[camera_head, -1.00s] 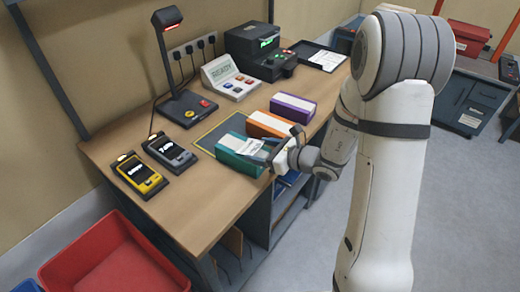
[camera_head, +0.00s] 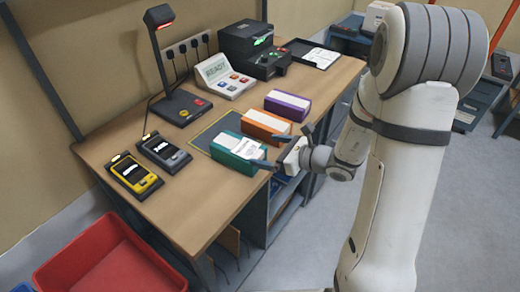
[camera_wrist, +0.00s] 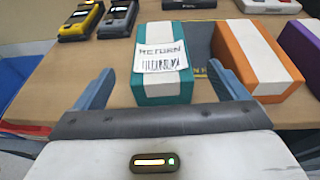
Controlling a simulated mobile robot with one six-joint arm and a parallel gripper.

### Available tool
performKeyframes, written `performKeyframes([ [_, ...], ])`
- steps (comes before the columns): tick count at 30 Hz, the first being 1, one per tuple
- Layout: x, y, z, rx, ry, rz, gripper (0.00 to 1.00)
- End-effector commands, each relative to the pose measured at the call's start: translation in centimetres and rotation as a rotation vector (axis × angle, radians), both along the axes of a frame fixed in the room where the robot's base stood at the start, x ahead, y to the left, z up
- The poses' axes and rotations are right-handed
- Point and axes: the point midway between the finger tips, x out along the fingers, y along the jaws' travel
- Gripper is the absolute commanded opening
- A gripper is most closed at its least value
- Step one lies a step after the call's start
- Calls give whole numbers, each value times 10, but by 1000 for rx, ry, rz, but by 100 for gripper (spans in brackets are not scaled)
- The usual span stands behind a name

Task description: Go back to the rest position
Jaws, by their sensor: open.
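My gripper (camera_head: 284,149) is open and empty at the front edge of the bench, in front of the teal box. In the wrist view my gripper (camera_wrist: 165,92) shows its two blue-grey fingers spread wide, with the near end of the teal box (camera_wrist: 150,92) between or just beyond them. I cannot tell the exact gap. The teal box (camera_head: 233,158) lies on the mat near the bench edge. A white RETURN label (camera_wrist: 162,58) with a barcode lies on its top, over the white band.
An orange box (camera_head: 263,122) and a purple box (camera_head: 289,104) lie behind the teal one. Yellow (camera_head: 135,178) and grey (camera_head: 164,152) handhelds lie left. A scanner stand (camera_head: 180,106), a READY terminal (camera_head: 227,76) and a printer (camera_head: 253,50) stand behind. A red bin (camera_head: 108,262) is below. Floor is free at right.

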Motion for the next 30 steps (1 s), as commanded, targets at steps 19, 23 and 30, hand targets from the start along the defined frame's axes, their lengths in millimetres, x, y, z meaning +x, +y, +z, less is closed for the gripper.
performKeyframes([
  [19,-18,-26,9,1,1,0,93],
  [23,-20,-24,11,-8,-5,14,93],
  [30,-75,7,37,-246,-166,364,93],
])
